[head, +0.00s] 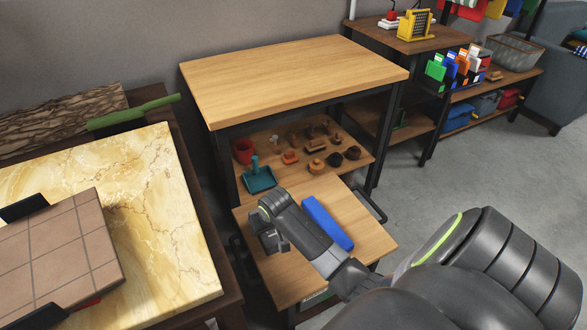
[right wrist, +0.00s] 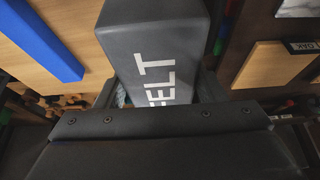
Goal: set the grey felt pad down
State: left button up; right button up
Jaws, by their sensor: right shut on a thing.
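The grey felt pad (right wrist: 158,45) is a dark grey block with white letters reading "FELT" in the right wrist view. My right gripper is shut on it; the pad extends out ahead of the jaws. In the head view my right gripper (head: 270,228) is over the left part of the low wooden shelf (head: 350,225), left of a blue bar (head: 327,222). The pad is hard to tell from the dark gripper there. The gap between pad and shelf cannot be judged.
The blue bar also shows in the right wrist view (right wrist: 38,38). A teal tray (head: 260,180) and several small items stand on the shelf behind. The wooden tabletop (head: 300,80) above is bare. A marble-patterned slab (head: 165,200) and a tiled board (head: 65,245) lie at left.

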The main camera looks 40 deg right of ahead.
notch_tip(320, 180, down, 5)
jog(key=shift+f+b, duration=0.15)
jog(key=shift+b, duration=0.6)
notch_tip(320, 180, down, 3)
jog(key=shift+f+b, duration=0.15)
jog(key=shift+b, duration=0.5)
pick_arm(q)
notch_tip(320, 180, up, 6)
jog(key=w+d, duration=0.1)
jog(key=shift+w+d+r+t+h, duration=0.25)
jog(key=shift+t+h, duration=0.05)
jog(key=shift+t, duration=0.1)
pick_arm(e)
jog(key=shift+f, duration=0.25)
jog(key=o, duration=1)
jog(key=shift+f, duration=0.15)
jog(key=shift+c, duration=0.2)
